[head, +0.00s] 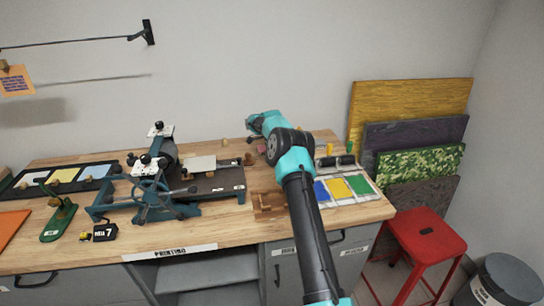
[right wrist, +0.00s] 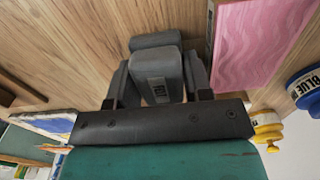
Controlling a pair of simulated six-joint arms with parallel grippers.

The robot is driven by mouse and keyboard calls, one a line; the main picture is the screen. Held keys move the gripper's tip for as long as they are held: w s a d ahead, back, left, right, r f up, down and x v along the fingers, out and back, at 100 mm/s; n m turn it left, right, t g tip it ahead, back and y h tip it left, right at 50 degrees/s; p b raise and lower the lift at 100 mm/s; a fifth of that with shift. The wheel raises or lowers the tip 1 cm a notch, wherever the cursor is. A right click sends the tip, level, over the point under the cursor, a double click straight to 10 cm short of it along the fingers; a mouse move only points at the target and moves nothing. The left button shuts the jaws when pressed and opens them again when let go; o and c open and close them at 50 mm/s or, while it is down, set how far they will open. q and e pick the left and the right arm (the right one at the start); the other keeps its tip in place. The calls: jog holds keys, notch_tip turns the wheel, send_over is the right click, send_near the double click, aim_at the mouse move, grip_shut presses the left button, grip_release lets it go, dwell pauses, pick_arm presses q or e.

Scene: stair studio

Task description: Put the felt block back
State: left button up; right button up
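A grey block with rounded edges and a small pale label, which looks like the felt block (right wrist: 155,42), is between the fingers of my right gripper (right wrist: 157,82) in the right wrist view. The fingers lie close along both its sides and appear shut on it. Whether its underside touches the bench cannot be told. In the head view my right gripper (head: 253,124) is over the back of the bench, and the block cannot be made out there. My left gripper is not in view.
A pink patterned block (right wrist: 262,40) is close right of the gripper, with a blue-lidded pot (right wrist: 305,88) beyond. On the wooden bench (head: 230,232) stand a blue-grey press (head: 150,190), a wooden holder (head: 268,205) and colour trays (head: 340,187). A red stool (head: 425,232) is right.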

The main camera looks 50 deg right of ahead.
jog(key=shift+o, duration=1)
jog(key=shift+r, duration=0.1)
notch_tip(320, 180, up, 12)
dwell(2.3)
